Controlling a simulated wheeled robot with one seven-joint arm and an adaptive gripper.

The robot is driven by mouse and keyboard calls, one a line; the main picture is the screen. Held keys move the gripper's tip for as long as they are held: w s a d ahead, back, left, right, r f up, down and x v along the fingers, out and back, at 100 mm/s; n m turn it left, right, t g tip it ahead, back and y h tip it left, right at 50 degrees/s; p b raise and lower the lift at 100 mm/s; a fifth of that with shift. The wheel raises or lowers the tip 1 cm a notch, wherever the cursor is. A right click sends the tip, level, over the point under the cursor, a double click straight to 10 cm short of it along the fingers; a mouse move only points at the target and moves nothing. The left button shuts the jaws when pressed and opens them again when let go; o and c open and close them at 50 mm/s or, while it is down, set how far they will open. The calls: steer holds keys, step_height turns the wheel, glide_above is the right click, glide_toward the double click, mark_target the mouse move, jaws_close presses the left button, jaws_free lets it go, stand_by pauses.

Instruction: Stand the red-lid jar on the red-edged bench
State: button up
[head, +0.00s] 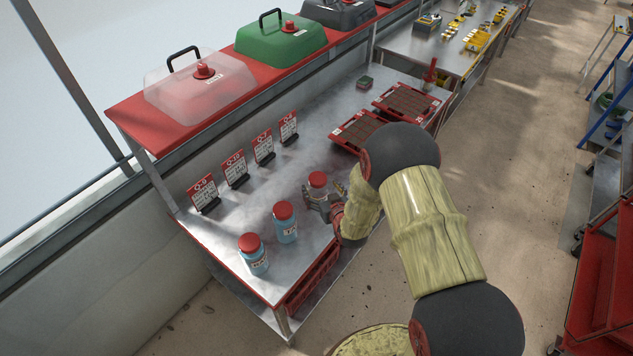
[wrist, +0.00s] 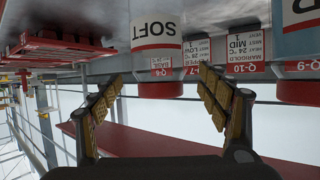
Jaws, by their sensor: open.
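Three jars with red lids stand upright on the grey metal bench with red edges (head: 205,240) in the head view. The near-left jar (head: 254,258) and the middle jar (head: 287,228) are clear of my gripper. The third jar (head: 318,180) is at my gripper (head: 322,200), which partly hides it. The wrist view is upside down. There a jar labelled SOFT (wrist: 155,30) shows between the two spread fingers of my gripper (wrist: 160,74), its red lid pointing down in the picture. The fingers are open, with no clear contact on the jar.
Several red-and-white sign cards (head: 235,170) stand along the back of the bench. Two red seed trays (head: 428,103) and a small green block (head: 364,83) sit farther along. A red shelf (head: 130,113) with lidded covers runs behind.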

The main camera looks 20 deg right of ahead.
steer(key=v, duration=0.3)
steer(key=shift+s+r, duration=0.1)
steer(key=shift+s, duration=0.05)
steer(key=shift+r, duration=0.25)
steer(key=s+r+g+h, duration=0.1)
steer(key=s+r+g, duration=0.1)
steer(key=r, duration=0.8)
steer(key=s+r+g, duration=0.2)
steer(key=s+r, duration=0.1)
steer(key=r, duration=0.8)
steer(key=s+r+g, duration=0.1)
steer(key=s+r, duration=0.2)
steer(key=s, duration=0.6)
steer(key=s+a+r+g, duration=0.1)
steer(key=s+r, duration=0.3)
steer(key=s, duration=0.5)
steer(key=s+a+r+g, duration=0.1)
steer(key=s+r, duration=0.3)
steer(key=s, duration=0.5)
steer(key=shift+s+a+r+m+g, duration=0.3)
steer(key=shift+s+g, duration=0.1)
steer(key=shift+g, duration=0.1)
